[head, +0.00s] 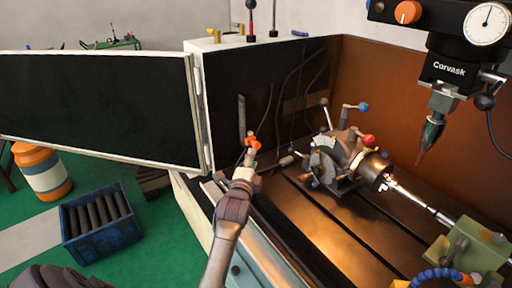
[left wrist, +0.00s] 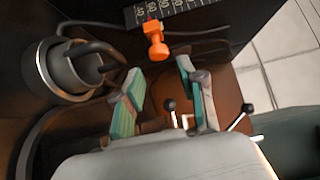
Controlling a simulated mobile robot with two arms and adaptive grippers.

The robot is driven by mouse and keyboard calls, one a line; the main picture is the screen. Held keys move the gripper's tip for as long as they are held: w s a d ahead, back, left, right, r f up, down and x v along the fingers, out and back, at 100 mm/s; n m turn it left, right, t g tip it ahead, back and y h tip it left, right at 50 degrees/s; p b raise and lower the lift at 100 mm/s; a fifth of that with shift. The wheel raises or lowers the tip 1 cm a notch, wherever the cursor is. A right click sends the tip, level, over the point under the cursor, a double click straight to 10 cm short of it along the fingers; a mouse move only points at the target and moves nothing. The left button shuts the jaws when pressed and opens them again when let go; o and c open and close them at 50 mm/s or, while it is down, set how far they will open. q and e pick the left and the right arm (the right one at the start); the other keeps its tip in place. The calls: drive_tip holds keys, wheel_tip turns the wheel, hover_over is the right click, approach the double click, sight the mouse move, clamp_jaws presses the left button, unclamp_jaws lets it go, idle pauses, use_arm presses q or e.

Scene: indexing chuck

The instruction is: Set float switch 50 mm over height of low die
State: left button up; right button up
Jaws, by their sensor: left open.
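The orange float switch (head: 251,142) is by the dark inner wall of the machine, below a grey scale strip (head: 241,115). My left gripper (head: 249,157) is just in front of the float switch. In the left wrist view its two green-padded fingers (left wrist: 160,78) are spread apart and empty, with the float switch beyond the tips and roughly between them. My right gripper is out of view.
The indexing chuck (head: 342,158) stands on the slotted table to the right. A spindle with a pointed tool (head: 432,132) hangs above right. An open door panel (head: 100,110) reaches left. A dark cylindrical fitting (left wrist: 65,70) with a cable is left of the float switch.

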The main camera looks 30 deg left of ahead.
sight(256, 147)
use_arm(q)
drive_tip(key=x, duration=0.6)
drive_tip(key=shift+w+a+f, duration=0.1)
drive_tip(key=shift+w, duration=0.05)
drive_tip(key=shift+w+a, duration=0.2)
drive_tip(key=shift+w, duration=0.3)
drive_tip(key=c, duration=0.4)
drive_tip(key=shift+c, duration=1.3)
clamp_jaws()
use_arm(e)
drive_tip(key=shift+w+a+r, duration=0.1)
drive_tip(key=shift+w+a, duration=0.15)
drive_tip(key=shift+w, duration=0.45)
